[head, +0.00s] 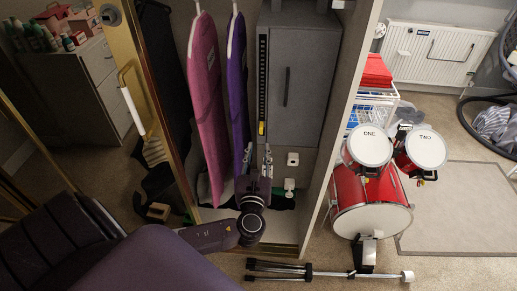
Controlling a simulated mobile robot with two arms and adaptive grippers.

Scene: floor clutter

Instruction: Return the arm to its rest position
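My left arm (210,235) comes in from the lower left, its dark purple links bent at the black wrist joint. My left gripper (258,153) points up the picture into the open closet, in front of the grey cabinet. Its two thin fingers stand apart with nothing visible between them, so it looks open and empty. My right gripper is not in view.
A pink ironing board (207,100) and a purple one (238,90) hang left of the gripper. A door frame (340,120) stands at right, with a red drum kit (371,205) beyond it. A black-and-silver stand (325,273) lies on the carpet. A radiator (440,52) is at back right.

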